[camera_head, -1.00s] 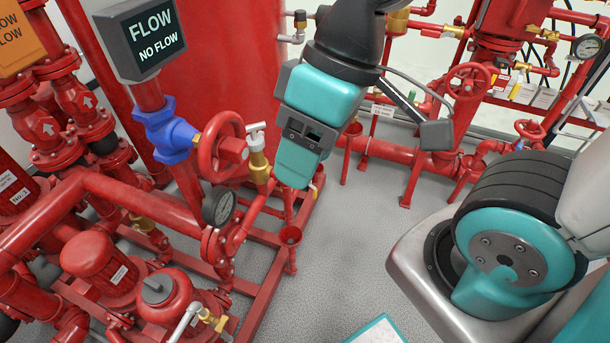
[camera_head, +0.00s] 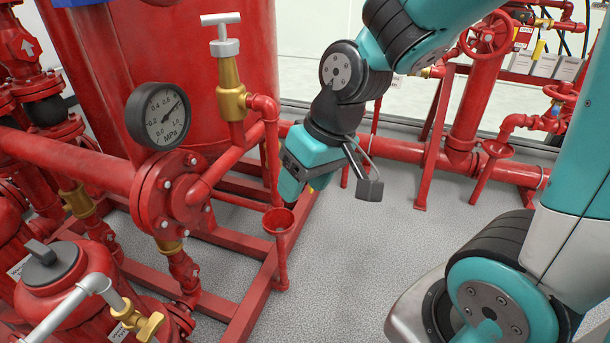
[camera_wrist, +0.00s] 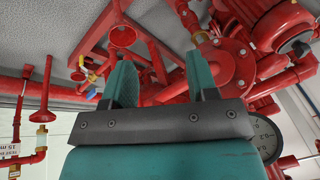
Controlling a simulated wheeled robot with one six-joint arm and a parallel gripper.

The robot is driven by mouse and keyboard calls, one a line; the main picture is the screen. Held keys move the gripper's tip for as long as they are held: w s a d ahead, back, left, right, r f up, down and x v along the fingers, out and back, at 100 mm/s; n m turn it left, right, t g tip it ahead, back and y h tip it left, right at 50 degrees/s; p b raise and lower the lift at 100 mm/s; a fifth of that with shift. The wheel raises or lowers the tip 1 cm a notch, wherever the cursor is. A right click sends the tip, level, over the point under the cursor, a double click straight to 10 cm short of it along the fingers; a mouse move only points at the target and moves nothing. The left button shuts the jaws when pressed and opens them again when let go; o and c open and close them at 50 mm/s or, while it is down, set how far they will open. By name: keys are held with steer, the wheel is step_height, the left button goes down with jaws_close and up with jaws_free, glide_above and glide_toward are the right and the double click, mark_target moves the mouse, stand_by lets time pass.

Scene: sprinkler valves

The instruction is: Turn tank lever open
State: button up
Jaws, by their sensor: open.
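A small red tank (camera_head: 75,275) stands at the lower left of the head view. A silver pipe leads from it to a brass valve with a brass lever (camera_head: 148,325) at the bottom edge; I cannot tell whether it is open or shut. My gripper (camera_head: 289,194) points down near the middle of the head view, well up and right of that lever, above and beside a red funnel (camera_head: 279,221). In the wrist view my gripper's two teal fingers (camera_wrist: 162,78) are apart with nothing held between them. I cannot make out the brass lever in the wrist view.
A pressure gauge (camera_head: 160,116) and a brass valve with a silver T-handle (camera_head: 226,60) stand left of my arm. Thick red pipes (camera_head: 75,160) cross the left side. Grey floor (camera_head: 345,265) is clear at the centre. A red handwheel (camera_head: 487,36) is at upper right.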

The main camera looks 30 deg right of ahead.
steer(key=w+d+f+m+t+y+b, duration=0.1)
steer(key=w+d+f+m+b, duration=0.3)
steer(key=f+b, duration=0.65)
steer(key=w+d+f+t+b, duration=0.2)
steer(key=w+f+b, duration=0.45)
steer(key=f, duration=0.75)
steer(key=w+d+r+m+t+y+b, duration=0.2)
steer(key=w+d+m+t+y, duration=0.1)
steer(key=w+d+m+t, duration=0.35)
steer(key=w+d+r+m+t+h, duration=0.25)
steer(key=d+m+t, duration=0.3)
steer(key=d, duration=0.85)
steer(key=shift+m, duration=0.4)
steer(key=p+x, duration=1.6)
steer(key=p, duration=0.2)
steer(key=shift+w+d+r, duration=0.1)
steer(key=shift+w, duration=0.25)
